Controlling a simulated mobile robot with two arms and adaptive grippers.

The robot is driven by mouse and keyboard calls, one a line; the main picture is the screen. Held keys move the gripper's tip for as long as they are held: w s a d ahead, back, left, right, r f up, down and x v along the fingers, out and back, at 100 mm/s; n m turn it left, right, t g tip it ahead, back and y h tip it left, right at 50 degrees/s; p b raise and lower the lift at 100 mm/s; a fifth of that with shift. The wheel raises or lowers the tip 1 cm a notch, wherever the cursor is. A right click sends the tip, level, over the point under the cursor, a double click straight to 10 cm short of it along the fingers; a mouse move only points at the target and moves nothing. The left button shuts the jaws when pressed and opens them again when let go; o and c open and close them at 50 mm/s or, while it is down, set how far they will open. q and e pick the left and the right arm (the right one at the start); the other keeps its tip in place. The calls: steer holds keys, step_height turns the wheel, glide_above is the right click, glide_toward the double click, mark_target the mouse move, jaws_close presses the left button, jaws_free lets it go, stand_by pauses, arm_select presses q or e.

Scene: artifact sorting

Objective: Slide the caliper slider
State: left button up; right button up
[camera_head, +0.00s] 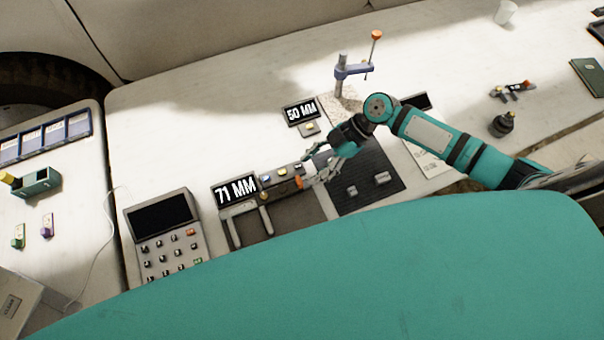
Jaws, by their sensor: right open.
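The caliper (250,207) lies on the table left of centre, with a "71 MM" display (236,189) at its left end and two jaws pointing toward me. Small blue and yellow buttons and an orange-tipped part sit along its body. My right gripper (318,171) is at the caliper's right end, close to the orange part. It is open. I cannot tell whether its fingers touch the caliper. My left gripper is not in view.
A keypad with a dark screen (160,219) stands left of the caliper. A black mat (377,165) with small grey pieces lies under my right wrist. A "50 MM" display (300,112) and a clamp stand (348,73) are behind. The table's back left is clear.

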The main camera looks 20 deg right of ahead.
steer(key=v, duration=0.6)
steer(key=shift+s+f, duration=0.1)
stand_by(0.4)
